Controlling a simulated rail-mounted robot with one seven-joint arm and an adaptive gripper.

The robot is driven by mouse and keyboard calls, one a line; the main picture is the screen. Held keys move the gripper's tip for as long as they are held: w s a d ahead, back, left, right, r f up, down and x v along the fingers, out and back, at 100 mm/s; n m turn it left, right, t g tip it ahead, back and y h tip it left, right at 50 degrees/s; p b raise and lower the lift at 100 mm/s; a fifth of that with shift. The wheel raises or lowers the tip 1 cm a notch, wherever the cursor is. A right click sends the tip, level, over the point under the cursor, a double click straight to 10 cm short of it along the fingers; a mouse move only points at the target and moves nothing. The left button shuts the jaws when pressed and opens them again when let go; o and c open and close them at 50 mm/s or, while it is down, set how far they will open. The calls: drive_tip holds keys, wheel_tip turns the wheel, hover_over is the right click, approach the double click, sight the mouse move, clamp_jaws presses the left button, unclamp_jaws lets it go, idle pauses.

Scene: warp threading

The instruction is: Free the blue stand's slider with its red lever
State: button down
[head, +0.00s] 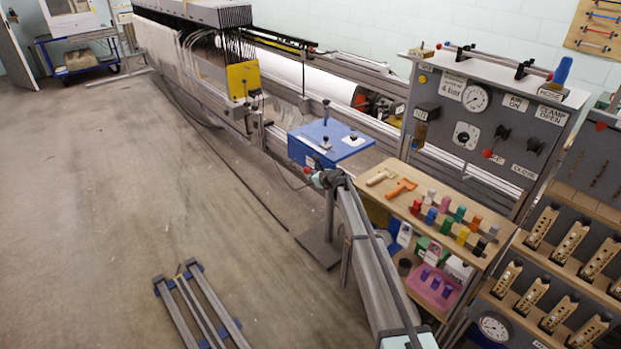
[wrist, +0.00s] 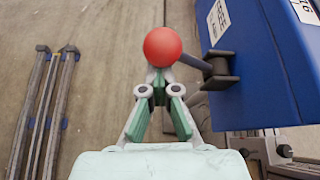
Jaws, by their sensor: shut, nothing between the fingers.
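The blue stand (head: 331,138) has a flat blue top on a post beside the loom, with a small upright dark-knobbed rod (head: 325,112) and a white piece (head: 354,138) on it. I cannot tell which part is the slider. In the wrist view the stand's blue side (wrist: 262,70) fills the right. Its lever ends in a red ball (wrist: 163,46), on a dark rod (wrist: 195,62) that runs to a bracket on that side. My gripper (wrist: 158,78) is shut with nothing between its fingers. Its tips appear right at the ball's near edge; contact is unclear. In the head view my gripper (head: 322,180) is below the stand's near corner.
A wooden shelf (head: 400,205) with coloured pegs and an orange-handled tool stands right of my arm. A grey gauge panel (head: 490,120) rises behind it. A low frame with blue ends (head: 200,305) lies on the floor at lower left. The floor left of the stand is clear.

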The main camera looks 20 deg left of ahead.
drive_tip(key=shift+r, duration=0.1)
wheel_tip(320, 180, down, 4)
drive_tip(key=d+b, duration=0.1)
drive_tip(key=b, duration=0.1)
drive_tip(key=b+v, duration=0.1)
drive_tip(key=v, duration=0.8)
drive_tip(key=shift+d+r, duration=0.25)
drive_tip(key=shift+d, duration=0.1)
drive_tip(key=shift+s, duration=0.1)
